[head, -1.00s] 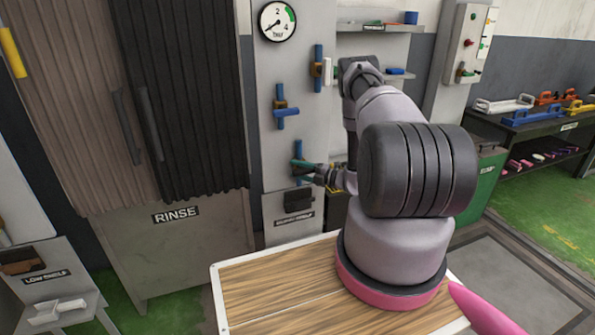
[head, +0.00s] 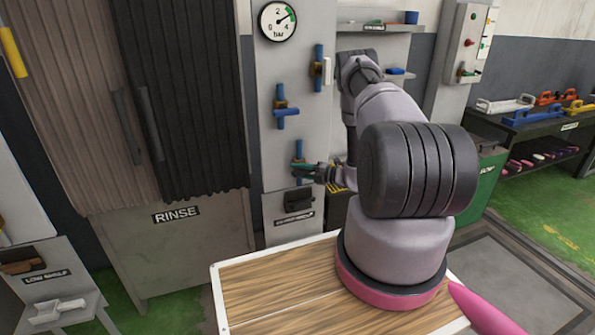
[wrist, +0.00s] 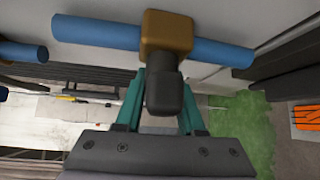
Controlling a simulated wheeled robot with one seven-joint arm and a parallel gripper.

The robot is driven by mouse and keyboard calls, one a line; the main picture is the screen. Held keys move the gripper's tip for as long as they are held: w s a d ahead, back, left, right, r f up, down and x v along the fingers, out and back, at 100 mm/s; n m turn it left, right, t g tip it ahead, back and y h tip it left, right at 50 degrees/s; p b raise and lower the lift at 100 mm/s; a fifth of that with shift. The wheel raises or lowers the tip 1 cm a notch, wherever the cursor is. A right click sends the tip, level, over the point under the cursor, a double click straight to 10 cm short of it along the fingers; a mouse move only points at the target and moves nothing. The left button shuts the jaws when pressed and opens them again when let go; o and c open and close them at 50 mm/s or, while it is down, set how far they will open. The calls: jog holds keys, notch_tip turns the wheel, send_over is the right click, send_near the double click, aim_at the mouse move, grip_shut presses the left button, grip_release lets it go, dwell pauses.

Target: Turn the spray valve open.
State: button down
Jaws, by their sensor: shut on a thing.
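The valve at my gripper has a brass body (wrist: 166,36) on a blue pipe (wrist: 95,31) and a dark grey handle (wrist: 164,92), seen in the wrist view. My gripper's teal fingers (wrist: 161,112) are shut on this handle, one on each side. In the head view my gripper (head: 303,166) is at the lowest valve on the grey panel, in front of its blue pipe (head: 298,149). My fingers and arm partly hide that valve. I cannot read a label naming it the spray valve. The bar gauge (head: 278,21) above has its needle toward the upper right, at the green band.
Two other valves with blue pipes, a middle one (head: 280,107) and an upper one (head: 317,68), are on the panel above. A dark box (head: 298,200) is below my gripper. The RINSE cabinet (head: 178,240) stands left, with dark strip curtains above it.

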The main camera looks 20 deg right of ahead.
jog(key=n+g+h, duration=0.1)
jog(key=n+h, duration=0.1)
jog(key=h, duration=0.1)
jog(key=d+f+n+g+h, duration=0.1)
jog(key=n+h, duration=0.1)
jog(key=h, duration=0.1)
jog(key=n+g+h, duration=0.1)
jog(key=n+h, duration=0.1)
jog(key=h, duration=0.1)
jog(key=shift+d+f+n+h, duration=0.25)
jog(key=shift+f+n+h, duration=0.05)
jog(key=shift+f+n, duration=0.1)
jog(key=shift+w+d+r+n+h, duration=0.1)
jog(key=shift+d+n+h, duration=0.15)
jog(key=shift+h, duration=0.3)
jog(key=shift+d+n+h, duration=0.15)
jog(key=shift+n+h, duration=0.2)
jog(key=shift+h, duration=0.2)
jog(key=c, duration=0.7)
grip_release()
